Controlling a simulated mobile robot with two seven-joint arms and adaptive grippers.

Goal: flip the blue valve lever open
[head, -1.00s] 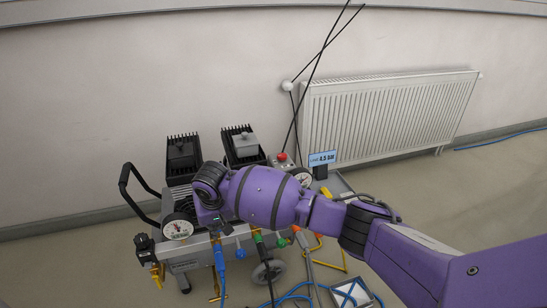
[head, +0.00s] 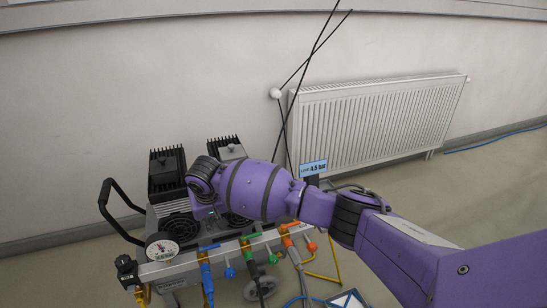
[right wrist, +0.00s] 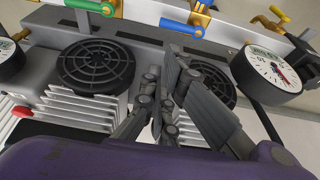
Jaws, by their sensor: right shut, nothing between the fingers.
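The blue valve lever (head: 209,247) lies along the top of the silver manifold bar (head: 238,250) on the compressor's front, above a blue hose. In the right wrist view it is the blue handle (right wrist: 182,31) on a brass fitting, beyond my fingertips and apart from them. My right gripper (right wrist: 170,62) is shut and empty, over the compressor top between two round fan grilles. In the head view its fingers are hidden below my purple wrist, behind the manifold. My left gripper is not in view.
A green lever (head: 250,236) and an orange lever (head: 288,225) sit to the right on the same bar. A pressure gauge (head: 161,249) stands left of the blue lever. A black cart handle (head: 113,205) rises at left. A radiator (head: 375,120) is behind.

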